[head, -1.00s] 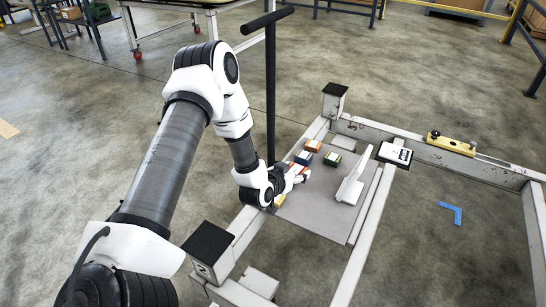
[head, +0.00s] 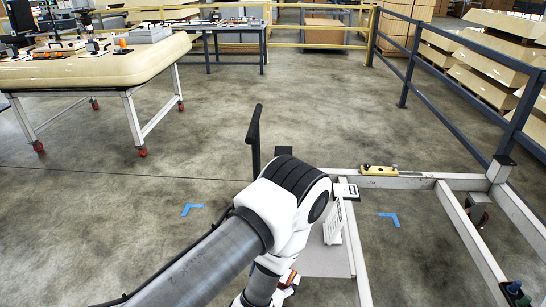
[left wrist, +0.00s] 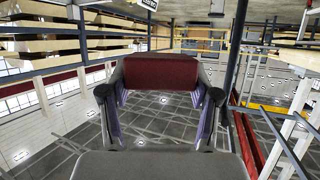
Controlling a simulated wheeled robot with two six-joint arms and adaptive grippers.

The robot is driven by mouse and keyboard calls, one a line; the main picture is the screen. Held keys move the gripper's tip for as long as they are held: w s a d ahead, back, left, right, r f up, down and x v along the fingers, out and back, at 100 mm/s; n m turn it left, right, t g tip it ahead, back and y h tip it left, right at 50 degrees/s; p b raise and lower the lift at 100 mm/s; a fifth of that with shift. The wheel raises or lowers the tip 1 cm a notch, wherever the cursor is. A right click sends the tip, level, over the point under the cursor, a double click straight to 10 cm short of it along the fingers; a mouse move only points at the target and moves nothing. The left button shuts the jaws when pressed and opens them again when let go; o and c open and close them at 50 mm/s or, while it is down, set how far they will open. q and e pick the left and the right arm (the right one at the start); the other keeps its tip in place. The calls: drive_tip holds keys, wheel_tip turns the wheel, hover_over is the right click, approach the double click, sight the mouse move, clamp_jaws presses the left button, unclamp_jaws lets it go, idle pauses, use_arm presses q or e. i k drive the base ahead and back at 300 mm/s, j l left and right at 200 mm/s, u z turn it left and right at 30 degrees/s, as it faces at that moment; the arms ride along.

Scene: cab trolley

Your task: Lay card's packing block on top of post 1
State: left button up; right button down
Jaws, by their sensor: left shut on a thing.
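My left gripper (left wrist: 160,92) is shut on a dark red block (left wrist: 160,74), held across its fingertips in the left wrist view. In the head view the gripper (head: 284,288) is low in the picture, partly hidden by my own arm, with a bit of red at it. A black-topped post (head: 283,151) shows just behind my arm; its lower part is hidden and no number can be read. The gripper is apart from it. A white upright card (head: 333,222) stands right of my arm. My right gripper is out of view.
The trolley's white frame (head: 405,183) runs right, with a yellow level-like tool (head: 379,170) on its far beam. A grey deck (head: 325,262) lies below. A black T-handle (head: 254,135) stands left of the post. A table (head: 95,62) is at the far left; the floor between is open.

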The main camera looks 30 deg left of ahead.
sight(284, 150)
drive_tip(key=j+z, duration=0.15)
drive_tip(key=j, duration=0.25)
drive_tip(key=k+j+z, duration=0.1)
drive_tip(key=j, duration=0.35)
drive_tip(key=j+z, duration=0.15)
drive_tip(key=j, duration=0.25)
drive_tip(key=k+j+z, duration=0.1)
drive_tip(key=j, duration=0.3)
drive_tip(key=k+j+z, duration=0.15)
drive_tip(key=j, duration=0.25)
drive_tip(key=k+j+z, duration=0.15)
drive_tip(key=j, duration=0.2)
drive_tip(key=k+j+z, duration=0.1)
drive_tip(key=j, duration=0.3)
drive_tip(key=i+j+z, duration=0.1)
drive_tip(key=j, duration=0.25)
drive_tip(key=i+j+z, duration=0.1)
drive_tip(key=i+j, duration=0.3)
drive_tip(key=j, duration=0.25)
drive_tip(key=i+j+z, duration=0.15)
drive_tip(key=j, duration=0.2)
drive_tip(key=i+j+z, duration=0.1)
drive_tip(key=j, duration=0.3)
drive_tip(key=i+j+z, duration=0.1)
drive_tip(key=j, duration=0.25)
drive_tip(key=i+j, duration=0.15)
drive_tip(key=j, duration=0.25)
drive_tip(key=i+j, duration=0.15)
drive_tip(key=i, duration=0.2)
drive_tip(key=l+z, duration=0.05)
